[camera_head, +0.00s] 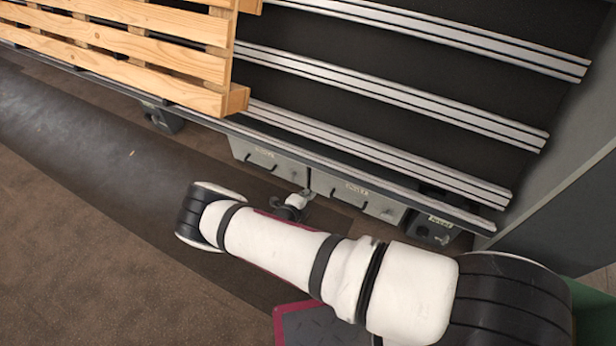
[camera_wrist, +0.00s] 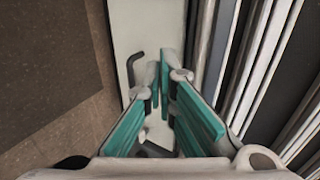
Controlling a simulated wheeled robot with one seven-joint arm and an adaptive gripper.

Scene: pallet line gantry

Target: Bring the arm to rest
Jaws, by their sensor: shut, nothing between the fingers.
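My arm stretches across the lower middle of the head view, bent at a dark elbow joint on the left. The end of my arm shows small beyond it, in front of the grey drawers; in this view my gripper (camera_head: 294,205) is mostly hidden behind the arm. In the wrist view my gripper (camera_wrist: 159,76) shows its teal-padded fingers shut, with nothing held. A pale drawer front with a dark bent handle (camera_wrist: 135,68) lies just ahead and left of the fingertips. I cannot tell whether the fingers touch it.
Two grey labelled drawers, left (camera_head: 264,162) and right (camera_head: 357,196), sit under the conveyor (camera_head: 390,90) with its pale rails. A wooden pallet (camera_head: 150,50) rests on the conveyor at upper left. A grey panel (camera_head: 560,150) stands at right. Open brown floor (camera_head: 80,250) lies at lower left.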

